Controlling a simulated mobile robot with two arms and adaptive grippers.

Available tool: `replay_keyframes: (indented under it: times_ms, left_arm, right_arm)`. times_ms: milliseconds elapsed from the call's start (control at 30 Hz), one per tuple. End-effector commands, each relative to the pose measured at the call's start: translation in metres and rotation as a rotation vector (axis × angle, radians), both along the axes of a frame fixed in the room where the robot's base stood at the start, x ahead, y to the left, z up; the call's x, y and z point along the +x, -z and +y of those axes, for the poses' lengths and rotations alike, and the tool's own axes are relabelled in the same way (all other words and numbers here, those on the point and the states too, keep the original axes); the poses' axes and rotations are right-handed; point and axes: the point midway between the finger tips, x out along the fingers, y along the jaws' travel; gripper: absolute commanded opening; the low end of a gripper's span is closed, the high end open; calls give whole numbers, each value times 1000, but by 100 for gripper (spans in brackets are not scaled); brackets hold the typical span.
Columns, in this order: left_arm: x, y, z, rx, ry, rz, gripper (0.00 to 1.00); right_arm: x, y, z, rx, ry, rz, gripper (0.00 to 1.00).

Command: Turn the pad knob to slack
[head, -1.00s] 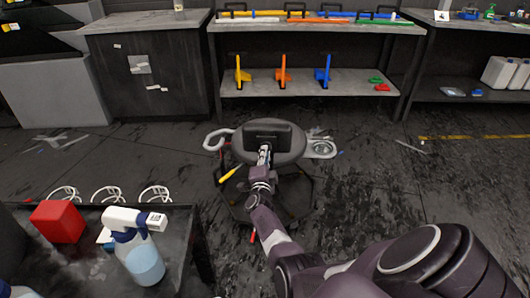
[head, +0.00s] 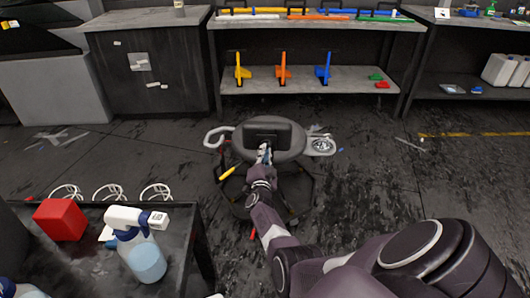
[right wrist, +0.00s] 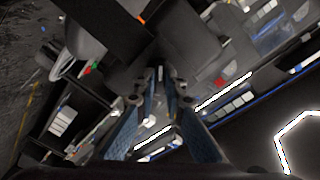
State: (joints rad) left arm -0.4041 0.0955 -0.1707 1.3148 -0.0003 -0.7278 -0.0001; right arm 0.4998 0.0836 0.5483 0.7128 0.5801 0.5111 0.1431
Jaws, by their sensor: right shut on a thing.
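A rolling stool or creeper with a grey rounded seat (head: 290,153) stands on the floor ahead, in the middle of the head view. A black upright pad (head: 262,132) rises from it. My right gripper (head: 264,150) reaches the near side of the pad, shut on a small part there, which I take to be the pad knob. In the right wrist view the blue fingers close around a small dark piece (right wrist: 160,74). The knob is mostly hidden by the fingers, and I cannot read its setting. My left gripper is not in view.
A dark cart (head: 188,235) at front left holds a spray bottle (head: 143,258), a red block (head: 60,219) and white coiled loops. A side tray (head: 322,147) and a yellow-handled tool (head: 227,173) are on the stool. Shelves stand behind; the floor at right is open.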

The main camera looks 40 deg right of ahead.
Motion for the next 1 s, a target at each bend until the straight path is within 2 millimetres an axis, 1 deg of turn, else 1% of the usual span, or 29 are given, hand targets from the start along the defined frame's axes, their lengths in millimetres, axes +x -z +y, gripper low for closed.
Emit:
replay_keyframes:
  times_ms: [167,200,300,333,667,833,1000]
  left_arm:
    - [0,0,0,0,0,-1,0]
    - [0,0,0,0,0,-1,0]
    - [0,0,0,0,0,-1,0]
    - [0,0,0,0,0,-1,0]
    - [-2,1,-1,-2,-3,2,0]
    - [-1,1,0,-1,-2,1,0]
    - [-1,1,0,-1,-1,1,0]
  right_arm:
    - [0,0,0,-2,-1,3,0]
    - [0,0,0,-2,-1,3,14]
    - [0,0,0,-2,-1,3,25]
    - [0,0,0,-2,-1,3,28]
    - [-1,1,2,0,-1,1,28]
    - [-9,2,11,2,-2,0,28]
    - [-24,2,25,1,-2,1,28]
